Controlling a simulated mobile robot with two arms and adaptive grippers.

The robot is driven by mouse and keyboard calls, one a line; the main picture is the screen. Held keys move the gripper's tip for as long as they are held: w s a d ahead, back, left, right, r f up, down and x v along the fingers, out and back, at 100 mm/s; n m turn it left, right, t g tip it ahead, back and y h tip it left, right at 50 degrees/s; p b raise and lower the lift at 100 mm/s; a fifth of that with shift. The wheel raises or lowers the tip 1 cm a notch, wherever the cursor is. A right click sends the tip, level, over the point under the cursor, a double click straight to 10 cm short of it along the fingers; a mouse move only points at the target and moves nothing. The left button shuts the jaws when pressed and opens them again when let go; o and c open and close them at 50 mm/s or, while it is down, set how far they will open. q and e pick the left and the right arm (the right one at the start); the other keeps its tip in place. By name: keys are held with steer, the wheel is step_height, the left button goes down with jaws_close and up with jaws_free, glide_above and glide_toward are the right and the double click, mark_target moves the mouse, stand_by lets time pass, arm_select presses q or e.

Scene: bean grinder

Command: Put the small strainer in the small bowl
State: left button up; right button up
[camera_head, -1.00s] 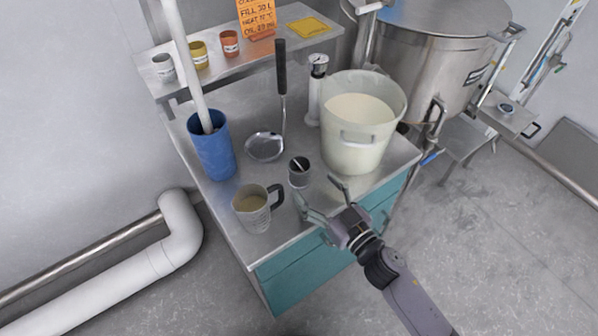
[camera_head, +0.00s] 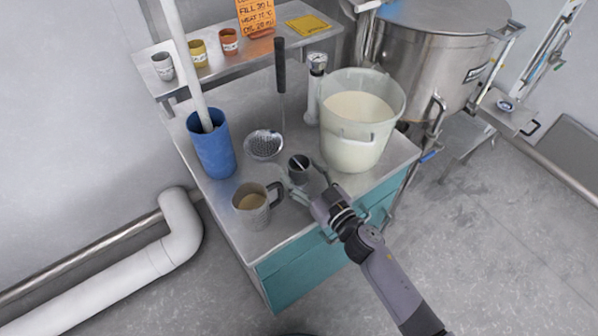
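A round perforated strainer (camera_head: 264,145) with a long dark upright handle (camera_head: 281,66) is on the steel worktop. A small dark cup (camera_head: 299,163) with a thin light object in it stands at the right of the strainer and lower in the picture. I cannot make out a separate small bowl. My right gripper (camera_head: 306,180) reaches in from the lower right, with its fingers apart around the near side of the dark cup. Whether they touch the cup is too small to tell. My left gripper is not in view.
A blue cylinder (camera_head: 213,150) holding a white pole and a handled jug (camera_head: 252,212) stand left of the gripper. A large bucket (camera_head: 353,148) of pale liquid and a grey-topped device (camera_head: 315,85) stand to the right. The worktop's front strip (camera_head: 275,240) is bare.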

steer(key=c, duration=0.9)
steer(key=shift+c, duration=0.8)
steer(key=shift+r, duration=0.15)
